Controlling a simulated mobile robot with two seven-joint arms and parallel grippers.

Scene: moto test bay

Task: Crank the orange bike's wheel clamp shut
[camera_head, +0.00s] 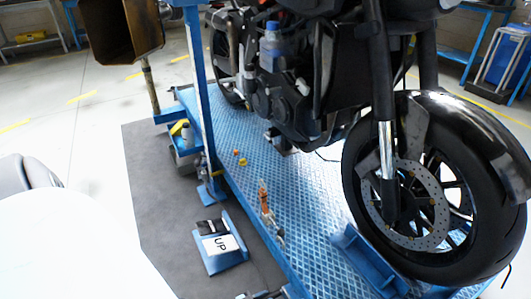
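A motorcycle stands on a blue tread-plate lift (310,205); its front wheel (365,235) is at the right. Only a little orange shows on its bodywork (305,6) at the top edge. A blue bracket (365,262), which looks like part of the wheel clamp, lies low beside the front tyre. Whether it touches the tyre I cannot tell. Neither of my grippers is in view.
A blue post (198,90) rises at the lift's left edge. A blue pedal marked UP (220,245) sits on the dark mat (160,220). An orange-and-metal tool (265,205) and small orange and yellow pieces (240,158) lie on the lift.

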